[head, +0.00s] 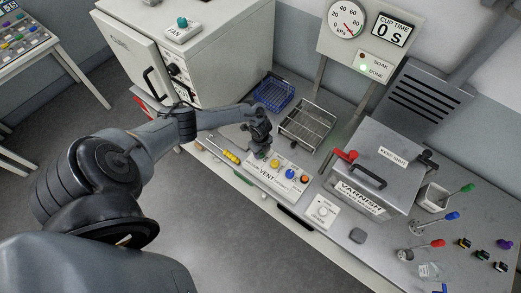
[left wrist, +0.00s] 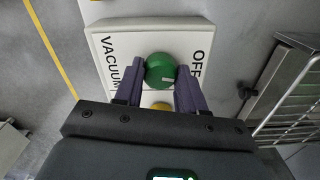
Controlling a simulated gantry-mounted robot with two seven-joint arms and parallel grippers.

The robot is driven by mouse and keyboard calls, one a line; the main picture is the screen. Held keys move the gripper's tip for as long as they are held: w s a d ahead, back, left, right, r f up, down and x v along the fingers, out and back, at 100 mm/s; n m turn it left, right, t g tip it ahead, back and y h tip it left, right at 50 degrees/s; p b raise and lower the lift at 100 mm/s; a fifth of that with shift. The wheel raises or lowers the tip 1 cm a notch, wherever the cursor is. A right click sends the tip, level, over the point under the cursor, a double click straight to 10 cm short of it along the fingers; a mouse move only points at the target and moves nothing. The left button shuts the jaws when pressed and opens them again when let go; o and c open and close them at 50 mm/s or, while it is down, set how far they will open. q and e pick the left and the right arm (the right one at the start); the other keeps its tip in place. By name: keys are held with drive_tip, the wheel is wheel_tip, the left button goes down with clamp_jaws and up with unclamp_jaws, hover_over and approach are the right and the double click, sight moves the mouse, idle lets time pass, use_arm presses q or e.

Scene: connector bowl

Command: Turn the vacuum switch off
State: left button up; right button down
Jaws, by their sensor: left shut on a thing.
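The vacuum switch is a round green knob (left wrist: 160,69) on a white plate (left wrist: 104,40) lettered VACUUM and OFF in the left wrist view. My left gripper (left wrist: 162,74) has its two purple fingers on either side of the knob and is shut on it. In the head view my left gripper (head: 263,153) points down at the left end of the white control panel (head: 267,180), and it hides most of the knob there. The knob's exact turn cannot be told. My right gripper is not in view.
Beside the knob, the panel carries yellow, blue (head: 290,174) and orange knobs and the word VENT. A blue basket (head: 274,94) and a wire rack (head: 307,125) stand behind. A grey varnish tank (head: 378,165) is to the right. A white cabinet (head: 205,50) is behind the arm.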

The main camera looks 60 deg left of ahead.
use_arm(q)
drive_tip(key=shift+n+p, duration=0.45)
drive_tip(key=shift+n, duration=0.55)
drive_tip(key=o, duration=1.1)
drive_tip(key=shift+c, duration=0.2)
drive_tip(key=shift+r, duration=0.6)
wheel_tip(320, 180, up, 10)
drive_tip(key=p, duration=0.1)
drive_tip(key=shift+f, duration=0.15)
drive_tip(key=shift+s+f, duration=0.1)
